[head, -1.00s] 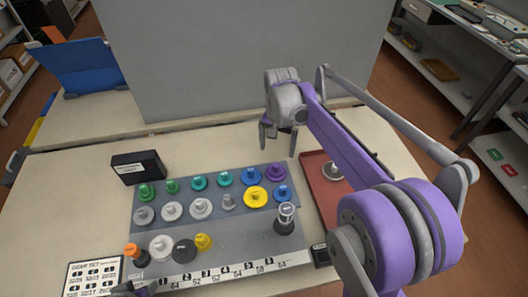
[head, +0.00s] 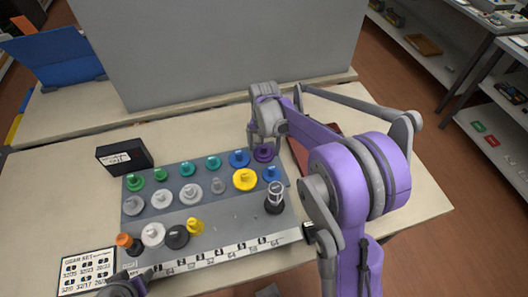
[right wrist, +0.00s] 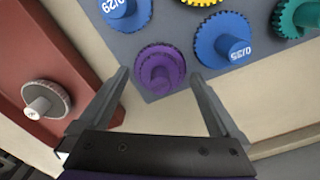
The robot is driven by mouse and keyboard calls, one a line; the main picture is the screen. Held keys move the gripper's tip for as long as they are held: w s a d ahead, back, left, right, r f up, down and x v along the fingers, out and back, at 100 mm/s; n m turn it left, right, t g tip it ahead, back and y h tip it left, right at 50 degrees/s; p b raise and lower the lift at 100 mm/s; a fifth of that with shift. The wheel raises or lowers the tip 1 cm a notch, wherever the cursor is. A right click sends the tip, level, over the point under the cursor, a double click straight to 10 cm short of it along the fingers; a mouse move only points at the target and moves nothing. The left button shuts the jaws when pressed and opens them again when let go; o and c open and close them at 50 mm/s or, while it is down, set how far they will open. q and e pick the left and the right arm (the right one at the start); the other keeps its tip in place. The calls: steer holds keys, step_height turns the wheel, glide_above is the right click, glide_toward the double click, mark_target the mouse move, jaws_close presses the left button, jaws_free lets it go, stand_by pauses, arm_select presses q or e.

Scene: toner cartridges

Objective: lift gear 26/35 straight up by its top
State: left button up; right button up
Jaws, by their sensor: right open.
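Several gears with top hubs stand in rows on a grey board (head: 225,222). A purple gear (head: 264,153) is at its far right corner. In the right wrist view the purple gear (right wrist: 160,70) lies between and just beyond my fingertips; its label is unreadable. A blue gear (right wrist: 225,42) beside it has a label that seems to end in 35, so I cannot tell for sure which is 26/35. My right gripper (head: 268,141) is open and empty, over the purple gear's side of the board. My left gripper (head: 125,288) is barely in view at the bottom edge.
A red tray (right wrist: 30,75) holding a grey gear (right wrist: 46,98) lies right of the board. A black box (head: 124,157) stands at the back left and a gear-set card (head: 88,270) at the front left. A grey panel (head: 220,50) rises behind.

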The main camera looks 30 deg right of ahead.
steer(key=c, duration=1.5)
